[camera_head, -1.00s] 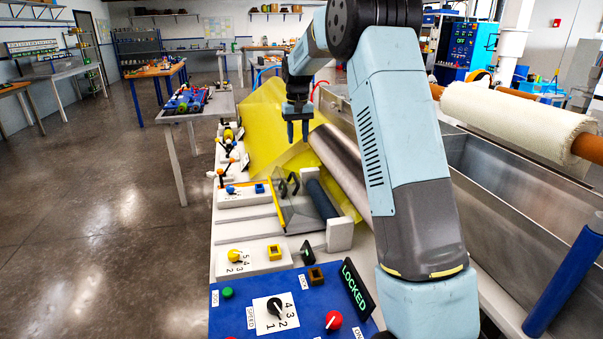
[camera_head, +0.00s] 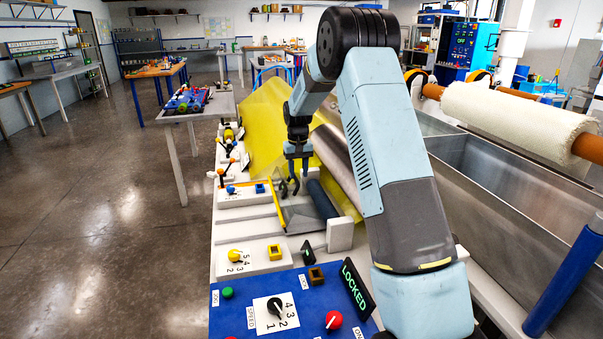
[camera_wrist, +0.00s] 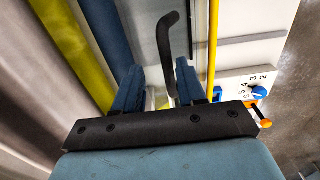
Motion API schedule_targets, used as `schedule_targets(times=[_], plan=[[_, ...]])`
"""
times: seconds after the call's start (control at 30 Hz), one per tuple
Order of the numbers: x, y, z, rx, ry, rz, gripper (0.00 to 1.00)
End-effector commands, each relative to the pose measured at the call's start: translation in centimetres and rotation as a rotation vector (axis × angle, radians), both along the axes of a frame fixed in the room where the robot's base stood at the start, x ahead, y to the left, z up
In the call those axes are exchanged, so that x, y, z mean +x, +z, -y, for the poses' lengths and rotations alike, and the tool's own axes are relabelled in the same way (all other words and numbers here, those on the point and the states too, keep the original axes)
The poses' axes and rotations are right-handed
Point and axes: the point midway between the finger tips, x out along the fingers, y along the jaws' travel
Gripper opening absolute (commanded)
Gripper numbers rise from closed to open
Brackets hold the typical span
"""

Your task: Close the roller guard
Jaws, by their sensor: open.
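The roller guard (camera_head: 301,217) is a grey, see-through panel with a yellow edge bar (camera_head: 276,203), beside the dark blue roller (camera_head: 322,200). I cannot tell its exact tilt. My gripper (camera_head: 298,179) is open and points down at the guard's black handle, which it partly hides in the head view. In the wrist view, the curved black handle (camera_wrist: 168,38) reaches between the two blue fingers (camera_wrist: 159,84), apart from both as far as I can see. The yellow edge bar (camera_wrist: 213,50) runs to the right of the fingers.
A blue panel (camera_head: 240,318) with knobs and a LOCKED sign (camera_head: 357,290) is in front. Small control blocks (camera_head: 248,260) line the left edge. A yellow sheet (camera_head: 262,125) and metal roller (camera_head: 340,155) lie behind. A metal trough (camera_head: 500,175) is at right.

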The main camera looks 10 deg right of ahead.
Motion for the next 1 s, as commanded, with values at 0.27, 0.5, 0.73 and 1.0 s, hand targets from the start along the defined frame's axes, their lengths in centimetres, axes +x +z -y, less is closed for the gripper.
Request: schedule_targets(times=[0.27, 0.5, 0.73, 1.0], plan=[[0.02, -0.84, 0.05, 0.000, -0.001, 0.001, 0.40], [0.01, -0.81, 0.08, 0.000, -0.001, 0.001, 0.32], [0.00, -0.82, 0.21, -0.001, -0.002, 0.001, 0.10], [-0.04, -0.95, 0.46, -0.003, -0.004, -0.002, 0.00]])
